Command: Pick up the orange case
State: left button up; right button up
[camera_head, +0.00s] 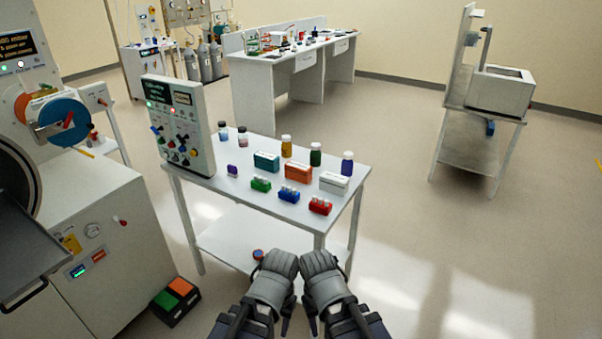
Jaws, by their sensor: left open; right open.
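The orange case (298,173) is a small box with a pale top. It stands on the white table (222,187), in the back row of cases, between a teal case (266,162) and a white case (334,182). My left gripper (279,262) and my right gripper (319,262) are side by side at the bottom middle, in front of the table's near edge. Both are open, apart from the orange case, and nothing shows in them.
Green (261,184), blue (289,194) and red (320,205) vial racks stand in front of the cases. Bottles, including a yellow one (286,147), stand behind. A control panel (179,125) is at the table's left end. Open floor lies to the right.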

aim_at(295, 171)
jog(key=i+j, duration=0.1)
jog(key=i, duration=0.35)
jog(key=i+l, duration=0.2)
jog(key=l, duration=0.25)
jog(key=i+l+z, duration=0.15)
jog(key=l, duration=0.25)
jog(key=i+l, duration=0.2)
jog(key=l, duration=0.25)
jog(key=i+l+z, duration=0.15)
jog(key=l, duration=0.25)
jog(key=i, duration=0.05)
